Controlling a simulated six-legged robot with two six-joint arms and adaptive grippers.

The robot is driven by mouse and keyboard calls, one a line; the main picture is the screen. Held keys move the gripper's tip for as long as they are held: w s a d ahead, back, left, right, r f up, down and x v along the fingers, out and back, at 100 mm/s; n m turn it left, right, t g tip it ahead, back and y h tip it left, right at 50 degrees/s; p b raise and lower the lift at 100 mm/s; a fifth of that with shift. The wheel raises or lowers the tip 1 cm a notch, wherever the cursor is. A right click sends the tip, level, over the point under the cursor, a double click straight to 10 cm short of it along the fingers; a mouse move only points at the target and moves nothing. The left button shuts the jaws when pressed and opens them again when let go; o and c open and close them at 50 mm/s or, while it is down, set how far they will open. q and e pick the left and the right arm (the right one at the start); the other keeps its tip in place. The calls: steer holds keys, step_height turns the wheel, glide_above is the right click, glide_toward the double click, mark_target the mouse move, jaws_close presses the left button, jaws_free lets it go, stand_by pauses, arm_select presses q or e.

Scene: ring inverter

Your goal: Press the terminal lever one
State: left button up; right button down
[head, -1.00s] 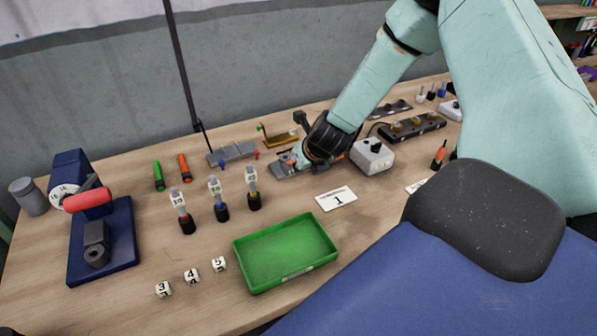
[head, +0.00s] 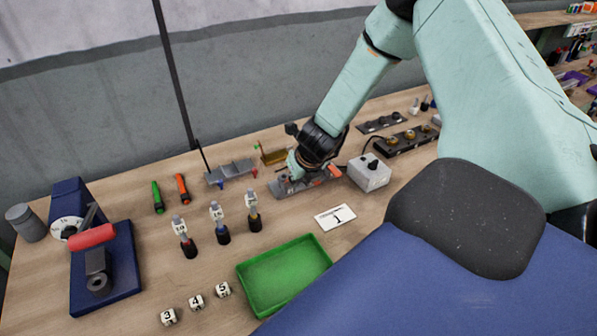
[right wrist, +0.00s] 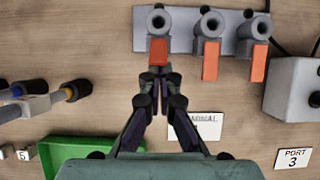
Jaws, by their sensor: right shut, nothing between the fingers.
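The grey terminal block (right wrist: 180,40) lies across the top of the right wrist view, with three round sockets and three orange levers in a row. The left lever (right wrist: 158,50) is right in front of my fingertips and looks shorter than the middle lever (right wrist: 210,62) and the right lever (right wrist: 258,64). My right gripper (right wrist: 158,74) is shut and empty, its tips at or very near the left lever's end; I cannot tell if they touch. In the head view my right gripper (head: 294,164) is over the block (head: 285,189), hiding part of it. My left gripper is not in view.
A white card (head: 335,217) marked 1 lies in front of the block. A grey box with a black knob (head: 370,173) stands to its right. Several numbered plugs (head: 221,226), a green tray (head: 244,275) and a blue press (head: 115,260) are to the left.

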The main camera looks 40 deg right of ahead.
steer(key=shift+s+a+r, duration=0.1)
steer(key=shift+s+a, duration=0.05)
steer(key=shift+r+p, duration=0.65)
steer(key=shift+r, duration=0.1)
steer(key=shift+s+r, duration=0.1)
steer(key=shift+s, duration=0.05)
